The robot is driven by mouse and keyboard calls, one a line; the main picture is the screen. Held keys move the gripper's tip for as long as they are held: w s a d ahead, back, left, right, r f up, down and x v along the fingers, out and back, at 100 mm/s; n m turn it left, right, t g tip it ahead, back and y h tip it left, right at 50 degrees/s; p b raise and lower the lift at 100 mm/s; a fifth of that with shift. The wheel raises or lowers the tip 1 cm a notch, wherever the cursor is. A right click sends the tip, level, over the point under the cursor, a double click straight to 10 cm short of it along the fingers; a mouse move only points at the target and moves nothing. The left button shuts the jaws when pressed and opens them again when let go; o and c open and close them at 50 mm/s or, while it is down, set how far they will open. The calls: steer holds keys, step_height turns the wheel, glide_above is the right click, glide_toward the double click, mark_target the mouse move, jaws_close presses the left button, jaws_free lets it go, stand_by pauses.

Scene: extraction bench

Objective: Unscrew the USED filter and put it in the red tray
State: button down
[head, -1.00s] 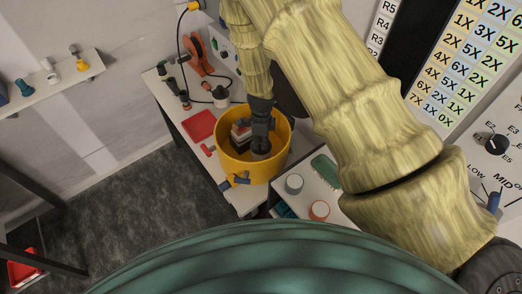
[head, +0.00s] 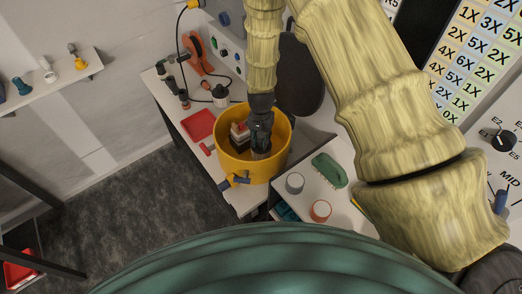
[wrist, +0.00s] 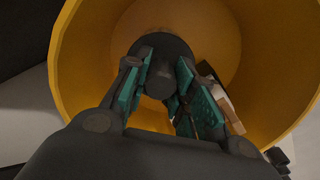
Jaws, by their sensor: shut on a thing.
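My gripper (head: 260,143) reaches down inside a large yellow tub (head: 226,158) on the bench. In the wrist view the green-padded fingers of my gripper (wrist: 158,85) are on both sides of a dark round cylinder (wrist: 165,50), shut on it. In the head view a grey cylinder (head: 261,154) shows just under the fingertips. I see no label on it, and its lower end is hidden. The red tray (head: 199,124) lies flat on the bench, left of the tub, and looks empty.
A block with white and reddish parts (head: 240,135) is inside the tub, beside my gripper. A grey-topped canister (head: 294,184), an orange-topped canister (head: 320,211) and a green brush-like thing (head: 329,170) stand at right. Another red tray (head: 18,270) is low at far left.

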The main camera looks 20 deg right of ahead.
steer(key=n, duration=1.1)
steer(key=shift+n, duration=0.3)
steer(key=c, duration=1.1)
jaws_free()
